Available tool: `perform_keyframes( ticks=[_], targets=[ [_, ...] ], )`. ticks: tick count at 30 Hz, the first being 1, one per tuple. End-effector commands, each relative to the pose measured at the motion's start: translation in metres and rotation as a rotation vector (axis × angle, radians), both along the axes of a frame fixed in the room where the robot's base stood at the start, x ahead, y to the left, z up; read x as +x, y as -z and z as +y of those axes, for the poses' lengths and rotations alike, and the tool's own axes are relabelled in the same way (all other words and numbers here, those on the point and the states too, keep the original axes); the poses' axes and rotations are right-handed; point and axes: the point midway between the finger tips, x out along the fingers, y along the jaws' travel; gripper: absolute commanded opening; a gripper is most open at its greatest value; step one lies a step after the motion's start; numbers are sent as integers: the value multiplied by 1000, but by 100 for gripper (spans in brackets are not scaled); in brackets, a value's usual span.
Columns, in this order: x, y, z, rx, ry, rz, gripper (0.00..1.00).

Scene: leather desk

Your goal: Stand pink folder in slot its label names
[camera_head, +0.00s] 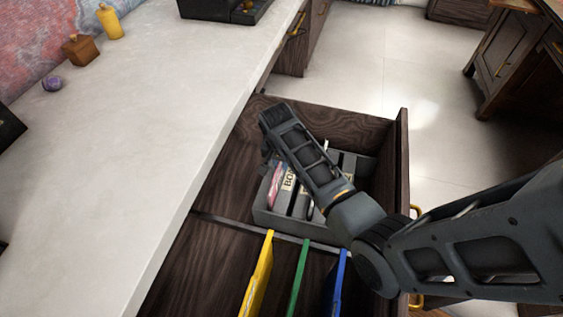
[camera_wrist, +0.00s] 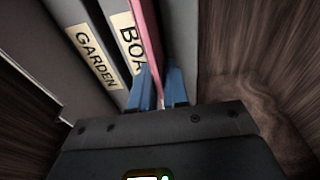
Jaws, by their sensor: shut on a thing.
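The pink folder (camera_head: 274,184) is in the head view at the left end of a grey slotted box (camera_head: 263,216) inside the open drawer. In the wrist view the pink folder (camera_wrist: 147,38) stands between my gripper's blue fingertips (camera_wrist: 160,85), which are shut on it. It is beside the divider with a label starting "BOA" (camera_wrist: 127,42) and covers part of that label. A "GARDEN" label (camera_wrist: 91,56) is on the neighbouring divider. My fingertips are hidden in the head view. I cannot tell whether the folder rests on the slot's floor, and its own label is not readable.
Yellow (camera_head: 258,276), green (camera_head: 298,277) and blue (camera_head: 337,282) folders stand in the drawer's nearer compartment. The drawer's wooden wall (camera_head: 402,160) bounds the right side. The pale desk top (camera_head: 130,150) lies to the left, with a yellow bottle (camera_head: 110,22) at its back.

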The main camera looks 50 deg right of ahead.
Motion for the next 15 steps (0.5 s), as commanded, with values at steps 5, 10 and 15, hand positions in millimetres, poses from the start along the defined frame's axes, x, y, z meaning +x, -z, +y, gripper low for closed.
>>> perform_keyframes(
  ticks=[5, 10, 15],
  targets=[
    [1, -1, 0, -1, 0, -1, 0],
    [0, 1, 0, 0, 0, 0, 22],
    [0, 1, 0, -1, 0, 0, 38]
  ],
)
